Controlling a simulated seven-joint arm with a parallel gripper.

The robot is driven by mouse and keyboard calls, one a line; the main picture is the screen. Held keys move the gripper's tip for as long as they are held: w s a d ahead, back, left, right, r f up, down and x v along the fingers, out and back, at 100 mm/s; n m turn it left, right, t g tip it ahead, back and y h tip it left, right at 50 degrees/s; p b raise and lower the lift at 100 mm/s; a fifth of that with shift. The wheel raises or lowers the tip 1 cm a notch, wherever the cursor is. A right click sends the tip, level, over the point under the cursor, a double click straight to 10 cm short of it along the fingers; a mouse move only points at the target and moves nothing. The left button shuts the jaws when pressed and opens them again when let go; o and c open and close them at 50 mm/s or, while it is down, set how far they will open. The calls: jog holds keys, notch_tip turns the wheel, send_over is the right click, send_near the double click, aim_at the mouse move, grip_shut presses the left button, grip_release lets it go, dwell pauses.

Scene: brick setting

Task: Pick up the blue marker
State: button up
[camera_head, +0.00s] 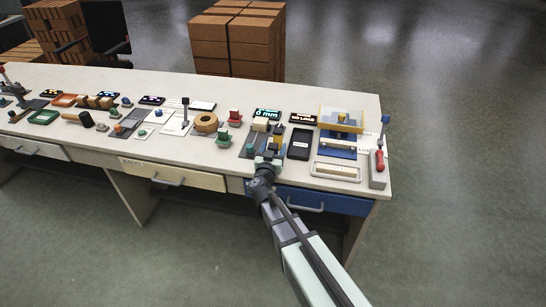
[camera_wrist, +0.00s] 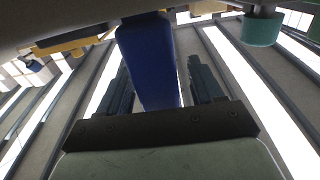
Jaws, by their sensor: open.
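In the wrist view, a long dark-blue block-like thing (camera_wrist: 150,62), which looks like the blue marker, stands between the two fingers of my gripper (camera_wrist: 160,85). The fingers are open, with a gap visible on each side of it. Its far end runs up under a pale surface at the top of the view. In the head view, my gripper (camera_head: 268,156) is at the front edge of the table, by a dark board with small coloured pieces. I cannot make out the marker there; my gripper and the pieces hide that spot.
A black tray (camera_head: 300,143) lies right of my gripper, with a white tray (camera_head: 336,171) and a red-handled tool (camera_head: 379,166) beyond it. In the wrist view, a teal cylinder (camera_wrist: 262,28) is close at upper right.

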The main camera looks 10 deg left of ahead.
jog(key=shift+w, duration=0.35)
jog(key=shift+c, duration=0.5)
jog(key=c, duration=0.9)
jog(key=shift+c, duration=0.2)
jog(key=shift+r, duration=5.05)
